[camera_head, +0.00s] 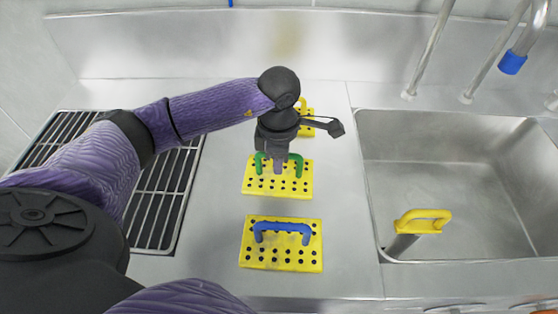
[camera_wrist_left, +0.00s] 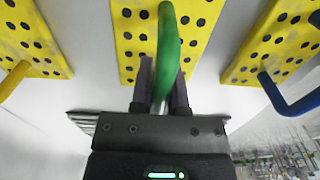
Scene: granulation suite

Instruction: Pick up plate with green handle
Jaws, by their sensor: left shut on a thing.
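The yellow perforated plate with the green handle (camera_head: 300,183) is the middle one of a row on the steel counter. My left gripper (camera_head: 278,166) points down over it and is shut on the green handle (camera_head: 297,160). In the left wrist view the green handle (camera_wrist_left: 168,50) runs between the two fingers (camera_wrist_left: 161,88). The yellow plate (camera_wrist_left: 130,45) lies behind it. Whether the plate touches the counter cannot be told. My right gripper is not in view.
A yellow plate with a blue handle (camera_head: 281,260) lies nearer. One with a yellow handle (camera_head: 304,112) lies farther, partly hidden by my arm. A metal grate (camera_head: 165,200) is left.

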